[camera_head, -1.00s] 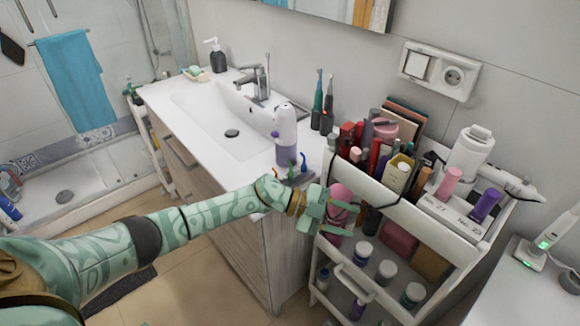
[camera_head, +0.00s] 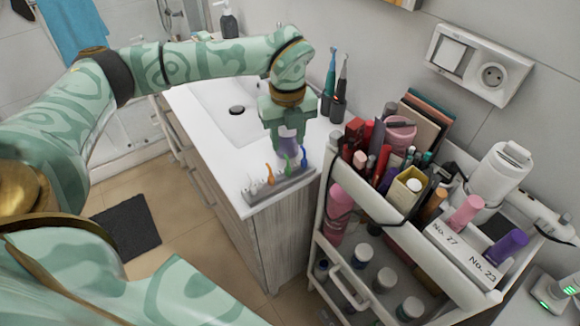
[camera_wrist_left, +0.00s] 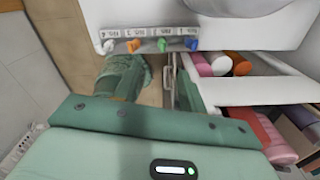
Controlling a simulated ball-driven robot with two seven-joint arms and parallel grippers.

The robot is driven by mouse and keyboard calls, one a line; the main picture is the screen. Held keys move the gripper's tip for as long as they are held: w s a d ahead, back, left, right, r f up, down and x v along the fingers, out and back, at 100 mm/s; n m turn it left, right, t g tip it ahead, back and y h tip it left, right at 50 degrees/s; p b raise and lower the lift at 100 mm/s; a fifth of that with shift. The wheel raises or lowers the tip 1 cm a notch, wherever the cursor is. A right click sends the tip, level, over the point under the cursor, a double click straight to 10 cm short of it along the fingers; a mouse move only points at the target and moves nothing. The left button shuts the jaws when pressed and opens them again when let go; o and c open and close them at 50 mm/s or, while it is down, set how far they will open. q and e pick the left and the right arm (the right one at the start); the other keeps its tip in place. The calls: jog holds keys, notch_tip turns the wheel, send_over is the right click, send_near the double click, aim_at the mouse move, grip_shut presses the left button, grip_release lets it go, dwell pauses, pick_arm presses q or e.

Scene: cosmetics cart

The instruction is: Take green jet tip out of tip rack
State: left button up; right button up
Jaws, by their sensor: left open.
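The tip rack (camera_head: 268,197) is a grey strip on the sink counter's front right corner. The green jet tip (camera_head: 288,164) stands upright in it, between the orange tip (camera_head: 270,174) and the blue tip (camera_head: 303,155); a whitish tip (camera_head: 251,187) is at the other end. In the left wrist view the green tip (camera_wrist_left: 162,43) is in the slot marked No 2. My left gripper (camera_head: 278,146) is open and empty, pointing down behind the tips, apart from the green one as far as I can see. Its fingers (camera_wrist_left: 160,80) show below the rack in the wrist view. My right gripper is out of view.
The sink (camera_head: 215,115) is to the left. Two electric toothbrushes (camera_head: 337,95) stand behind. A loaded white cart (camera_head: 400,235) stands close on the right.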

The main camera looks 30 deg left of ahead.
aim_at(288, 160)
pick_arm(q)
notch_tip(288, 160, down, 5)
jog(key=shift+w+r+b, duration=0.1)
jog(key=shift+w+b, duration=0.05)
jog(key=shift+b, duration=0.15)
jog(key=shift+f, duration=0.25)
notch_tip(288, 160, down, 5)
jog(key=shift+w+a+f+b, duration=0.1)
jog(key=shift+a+b, duration=0.05)
jog(key=shift+b, duration=0.4)
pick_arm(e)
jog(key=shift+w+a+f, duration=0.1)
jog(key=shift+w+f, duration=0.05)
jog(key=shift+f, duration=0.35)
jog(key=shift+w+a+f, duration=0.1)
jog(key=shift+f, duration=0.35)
pick_arm(q)
grip_shut()
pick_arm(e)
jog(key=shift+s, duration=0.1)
